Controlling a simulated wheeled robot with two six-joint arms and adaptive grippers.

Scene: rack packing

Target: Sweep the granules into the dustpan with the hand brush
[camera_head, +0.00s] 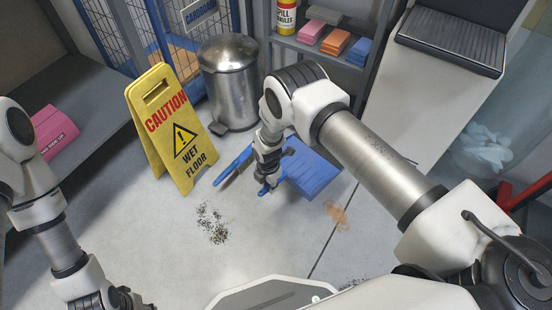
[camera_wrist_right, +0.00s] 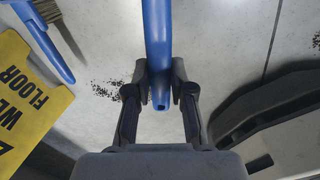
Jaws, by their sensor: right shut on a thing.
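The blue dustpan (camera_head: 315,170) is right of centre in the head view, partly behind my right arm. My right gripper (camera_head: 268,182) is shut on its blue handle (camera_wrist_right: 157,45), which runs up between the fingers in the wrist view. I cannot tell whether the pan touches the floor. The hand brush (camera_head: 232,167), blue with dark bristles, lies left of that gripper; it also shows at upper left in the wrist view (camera_wrist_right: 50,50). Dark granules (camera_head: 213,224) lie scattered on the floor before the gripper. My left gripper (camera_head: 125,298) is at the bottom left, its fingers unclear.
A yellow wet floor sign (camera_head: 176,125) stands left of the brush, with a metal bin (camera_head: 229,80) behind. A brownish patch (camera_head: 337,214) marks the floor at right. More dark specks (camera_head: 353,283) lie near my base. A shelf (camera_head: 330,58) stands behind. The middle floor is open.

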